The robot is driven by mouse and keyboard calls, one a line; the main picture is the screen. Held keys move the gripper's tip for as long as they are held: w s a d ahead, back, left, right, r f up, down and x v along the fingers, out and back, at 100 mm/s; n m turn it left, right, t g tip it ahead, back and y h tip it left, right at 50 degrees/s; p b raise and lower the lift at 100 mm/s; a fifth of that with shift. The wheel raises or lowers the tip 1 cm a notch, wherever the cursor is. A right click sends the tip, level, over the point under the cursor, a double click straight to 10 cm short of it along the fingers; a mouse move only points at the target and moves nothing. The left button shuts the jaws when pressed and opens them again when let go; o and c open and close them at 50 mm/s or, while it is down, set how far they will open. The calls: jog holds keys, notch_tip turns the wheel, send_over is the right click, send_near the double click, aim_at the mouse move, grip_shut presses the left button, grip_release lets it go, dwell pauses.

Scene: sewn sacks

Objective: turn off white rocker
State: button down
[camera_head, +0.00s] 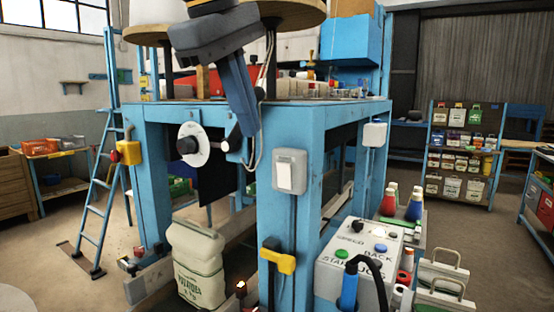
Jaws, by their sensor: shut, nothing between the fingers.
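The white rocker (290,177) sits in a grey switch box on the front face of the near blue post. Its plate is upright and unobstructed; I cannot tell from its tilt whether it is on or off. My arm comes down from the top of the view in dark blue-grey links. Its end, my gripper (233,140), is small and dark, to the left of the rocker and a little higher in the picture, apart from it. It looks shut and empty; its fingers are hard to make out.
A white dial with a black knob (188,146) is left of my gripper. Below are a yellow-handled switch (278,257), a sack (197,266) and a button box (357,252). Another white box (375,134) is on the rear post. A blue ladder (98,200) stands left.

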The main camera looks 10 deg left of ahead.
aim_at(283, 170)
jog(key=shift+f, duration=0.15)
jog(key=w+d+f+p, duration=0.1)
jog(key=w+f, duration=0.1)
jog(key=w+d+f+p, duration=0.1)
jog(key=w+f, duration=0.1)
jog(key=f, duration=0.1)
jog(key=w+d+f+p, duration=0.1)
jog(key=w+f, duration=0.1)
jog(key=f, duration=0.1)
jog(key=shift+w+f, duration=0.2)
jog(key=shift+w, duration=0.15)
jog(key=shift+w+d, duration=0.1)
jog(key=shift+w, duration=0.35)
jog(key=shift+p, duration=0.3)
jog(key=shift+w+d+r, duration=0.1)
jog(key=shift+w, duration=0.2)
jog(key=shift+r+p, duration=0.8)
jog(key=shift+p, duration=0.25)
